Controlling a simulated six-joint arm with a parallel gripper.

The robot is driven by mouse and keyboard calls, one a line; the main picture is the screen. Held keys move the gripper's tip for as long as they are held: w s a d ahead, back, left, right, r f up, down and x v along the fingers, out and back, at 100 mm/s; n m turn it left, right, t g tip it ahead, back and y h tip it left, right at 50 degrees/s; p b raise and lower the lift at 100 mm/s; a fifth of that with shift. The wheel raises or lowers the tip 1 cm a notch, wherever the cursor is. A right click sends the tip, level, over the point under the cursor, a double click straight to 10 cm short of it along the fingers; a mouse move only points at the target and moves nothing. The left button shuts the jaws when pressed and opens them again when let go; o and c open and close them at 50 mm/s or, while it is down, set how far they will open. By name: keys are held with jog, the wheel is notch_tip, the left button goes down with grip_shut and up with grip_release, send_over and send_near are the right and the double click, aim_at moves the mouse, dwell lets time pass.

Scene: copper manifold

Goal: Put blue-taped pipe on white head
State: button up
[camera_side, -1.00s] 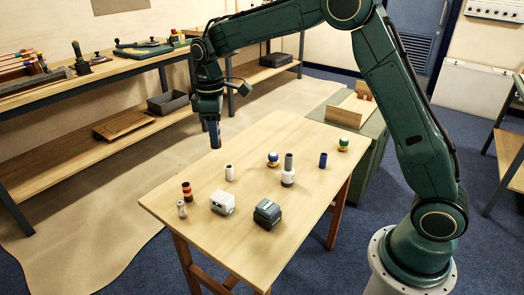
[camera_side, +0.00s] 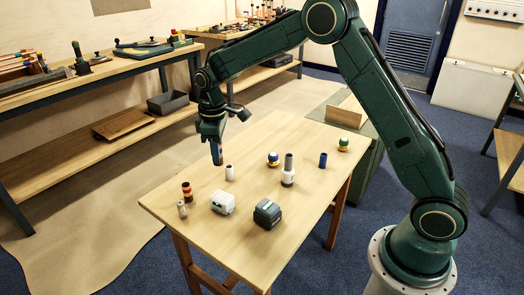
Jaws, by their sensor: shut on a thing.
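My gripper (camera_side: 215,143) is shut on a dark pipe with blue on it (camera_side: 217,156), the likely blue-taped pipe. The pipe hangs below the jaws, slightly tilted, above the back left part of the table, just left of a short white cylinder (camera_side: 229,173). Its upper end is hidden in the jaws. A white block (camera_side: 222,204) sits at the front of the table. I cannot tell which is the white head.
On the table (camera_side: 250,258) are a dark block (camera_side: 267,213), a red-banded cylinder (camera_side: 187,192), a small metallic piece (camera_side: 181,209), a blue cylinder (camera_side: 323,160), a blue-and-white ball piece (camera_side: 273,159) and a green-and-white one (camera_side: 343,145). The right front of the table is clear.

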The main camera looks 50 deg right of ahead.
notch_tip(320, 180, down, 8)
jog(key=shift+f, duration=0.1)
jog(key=shift+f, duration=2.15)
jog(key=shift+f, duration=0.15)
jog(key=o, duration=1)
notch_tip(320, 180, up, 12)
jog(key=shift+r, duration=0.2)
